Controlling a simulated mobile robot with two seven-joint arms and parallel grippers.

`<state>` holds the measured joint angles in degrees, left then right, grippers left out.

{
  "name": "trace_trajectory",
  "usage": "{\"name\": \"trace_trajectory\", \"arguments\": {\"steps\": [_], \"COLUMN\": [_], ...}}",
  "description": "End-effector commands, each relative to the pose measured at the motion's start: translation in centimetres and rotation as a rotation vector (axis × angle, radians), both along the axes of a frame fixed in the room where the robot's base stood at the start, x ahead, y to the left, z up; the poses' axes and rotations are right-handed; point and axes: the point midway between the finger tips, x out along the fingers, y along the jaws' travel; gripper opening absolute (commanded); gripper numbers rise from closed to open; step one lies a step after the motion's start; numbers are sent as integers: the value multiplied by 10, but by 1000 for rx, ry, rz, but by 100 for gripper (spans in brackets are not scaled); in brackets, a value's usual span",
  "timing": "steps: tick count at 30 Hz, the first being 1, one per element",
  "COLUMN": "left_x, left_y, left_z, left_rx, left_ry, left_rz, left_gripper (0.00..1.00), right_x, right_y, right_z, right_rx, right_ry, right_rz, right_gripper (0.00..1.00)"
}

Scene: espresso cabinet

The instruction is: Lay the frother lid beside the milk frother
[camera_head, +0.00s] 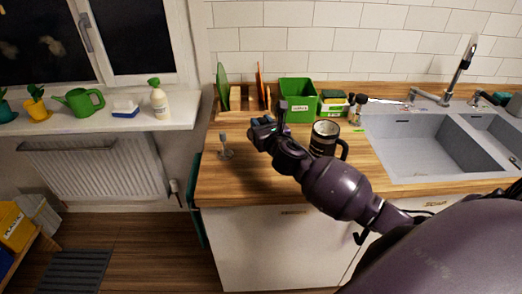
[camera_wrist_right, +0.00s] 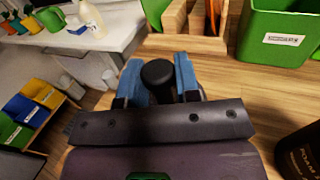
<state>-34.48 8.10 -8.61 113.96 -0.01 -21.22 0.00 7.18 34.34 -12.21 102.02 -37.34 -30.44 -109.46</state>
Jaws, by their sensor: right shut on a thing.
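The milk frother (camera_head: 325,137) is a dark mug-like jug with a handle on its right, upright on the wooden counter (camera_head: 250,184). Its dark side also shows at the lower right of the right wrist view (camera_wrist_right: 301,154). My right gripper (camera_head: 262,124) is over the counter to the left of the frother, apart from it. In the right wrist view its blue fingers (camera_wrist_right: 158,80) are shut on a round black knob, which looks like the frother lid (camera_wrist_right: 158,73). The rest of the lid is hidden below the knob and fingers. My left gripper is not in view.
A small grey stand-like object (camera_head: 225,147) is near the counter's left end. A wooden rack with boards (camera_head: 240,98) and a green box (camera_head: 297,100) stand behind the gripper. The sink (camera_head: 440,150) is at right. The front left counter is clear.

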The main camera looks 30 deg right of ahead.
Motion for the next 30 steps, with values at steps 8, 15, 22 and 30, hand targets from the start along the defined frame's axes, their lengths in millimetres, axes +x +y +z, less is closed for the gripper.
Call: {"name": "trace_trajectory", "arguments": {"steps": [8, 15, 22, 30], "left_x": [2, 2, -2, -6], "left_y": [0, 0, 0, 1], "left_z": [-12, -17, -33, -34], "left_rx": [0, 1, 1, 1], "left_ry": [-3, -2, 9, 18], "left_rz": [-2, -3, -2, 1], "left_gripper": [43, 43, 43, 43], "right_x": [0, 0, 0, 0], "right_y": [0, 0, 0, 0], "right_z": [-44, -58, -89, -89], "right_rx": [1, 1, 1, -1], "right_ry": [1, 2, 3, 0], "right_rz": [-1, -1, -1, 1], "right_gripper": [7, 7, 7, 7]}}
